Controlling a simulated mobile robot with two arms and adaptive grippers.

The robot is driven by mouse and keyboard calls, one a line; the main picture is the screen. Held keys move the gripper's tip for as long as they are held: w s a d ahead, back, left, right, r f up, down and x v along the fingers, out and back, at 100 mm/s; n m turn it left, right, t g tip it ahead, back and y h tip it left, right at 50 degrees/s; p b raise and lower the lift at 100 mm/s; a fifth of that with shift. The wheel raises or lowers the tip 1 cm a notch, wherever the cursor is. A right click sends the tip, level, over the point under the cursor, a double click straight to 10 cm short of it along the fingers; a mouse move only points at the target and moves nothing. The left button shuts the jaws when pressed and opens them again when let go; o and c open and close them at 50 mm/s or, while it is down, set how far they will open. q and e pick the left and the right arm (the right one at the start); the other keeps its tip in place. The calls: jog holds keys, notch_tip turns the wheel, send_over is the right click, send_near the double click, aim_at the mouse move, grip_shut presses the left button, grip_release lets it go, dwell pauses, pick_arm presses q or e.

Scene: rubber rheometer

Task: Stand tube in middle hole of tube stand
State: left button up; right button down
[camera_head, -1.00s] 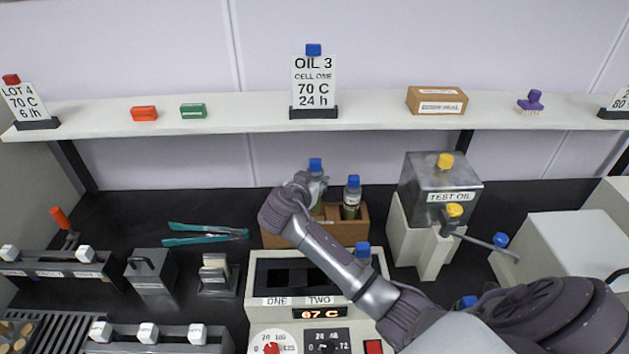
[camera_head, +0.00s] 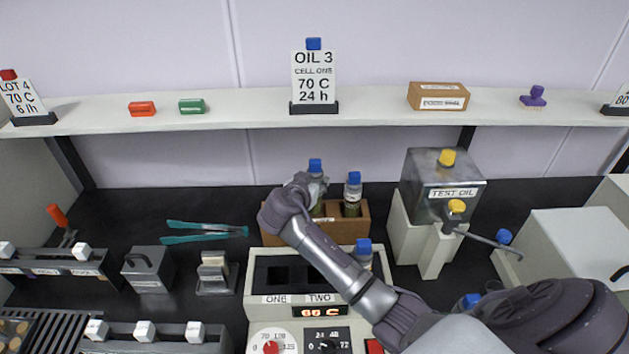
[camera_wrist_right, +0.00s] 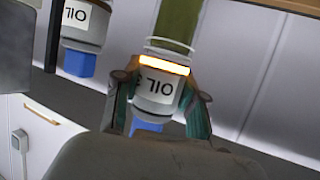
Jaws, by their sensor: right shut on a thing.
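The brown tube stand (camera_head: 340,232) is at the back of the bench. My right gripper (camera_head: 316,186) is shut on a tube (camera_head: 316,165) with a blue cap, upright over the middle part of the stand. Its green lower part shows just below the gripper, but my arm hides its lower end, so I cannot tell how deep it sits. In the right wrist view the fingers (camera_wrist_right: 160,98) grip the tube's white "OIL" collar (camera_wrist_right: 156,88). A second blue-capped tube (camera_head: 353,192) stands in the right part of the stand. My left gripper is not in view.
The heater block (camera_head: 252,300) with black wells is in front of the stand, with another blue-capped tube (camera_head: 364,250) at its right. The metal TEST OIL tank (camera_head: 440,180) stands to the right. Teal tweezers (camera_head: 205,232) lie on bare bench to the left.

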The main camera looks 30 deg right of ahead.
jog(key=shift+f+b, duration=1.65)
jog(key=shift+f, duration=0.35)
jog(key=c, duration=0.6)
grip_release()
jog(key=shift+r+p, duration=2.2)
jog(key=shift+r, duration=0.8)
